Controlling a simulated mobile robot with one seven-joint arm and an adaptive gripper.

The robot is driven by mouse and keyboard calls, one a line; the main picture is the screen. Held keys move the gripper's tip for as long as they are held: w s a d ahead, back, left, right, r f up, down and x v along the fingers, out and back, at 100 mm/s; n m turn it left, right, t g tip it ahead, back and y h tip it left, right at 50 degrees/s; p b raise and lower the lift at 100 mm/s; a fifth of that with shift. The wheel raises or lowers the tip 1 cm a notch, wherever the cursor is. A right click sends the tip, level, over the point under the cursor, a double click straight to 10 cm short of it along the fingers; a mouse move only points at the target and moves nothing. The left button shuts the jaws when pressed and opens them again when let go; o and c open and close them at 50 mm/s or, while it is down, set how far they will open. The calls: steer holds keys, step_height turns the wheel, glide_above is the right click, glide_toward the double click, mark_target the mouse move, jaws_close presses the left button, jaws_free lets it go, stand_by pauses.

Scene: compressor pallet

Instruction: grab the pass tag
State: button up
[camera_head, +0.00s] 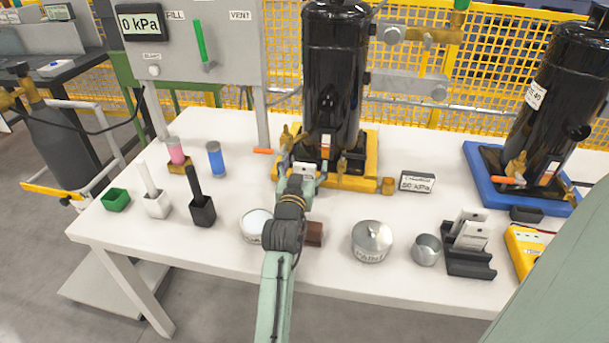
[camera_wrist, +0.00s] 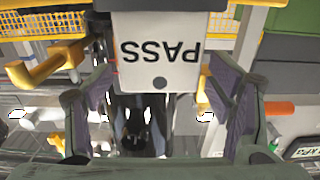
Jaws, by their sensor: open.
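The pass tag (camera_wrist: 160,72) is a white plate with PASS in dark letters and a dark round spot, upside down in the wrist view. It fills the upper middle, between the two fingers of my gripper (camera_wrist: 163,88). The fingers are spread, with a visible gap to the tag on each side, so my gripper is open. In the head view my gripper (camera_head: 304,176) is in front of the black compressor (camera_head: 333,75) on its yellow base (camera_head: 360,184). There my arm and gripper mostly hide the tag's surroundings.
A black rack (camera_head: 468,263) with light cards stands to the right, beside a metal cup (camera_head: 427,249) and a lidded tin (camera_head: 371,241). A round white-topped tin (camera_head: 256,225) and brown block (camera_head: 314,233) flank my arm. A kPa display (camera_head: 417,181) stands right of the yellow base.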

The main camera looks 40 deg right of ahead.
steer(key=c, duration=1.1)
steer(key=shift+o, duration=0.2)
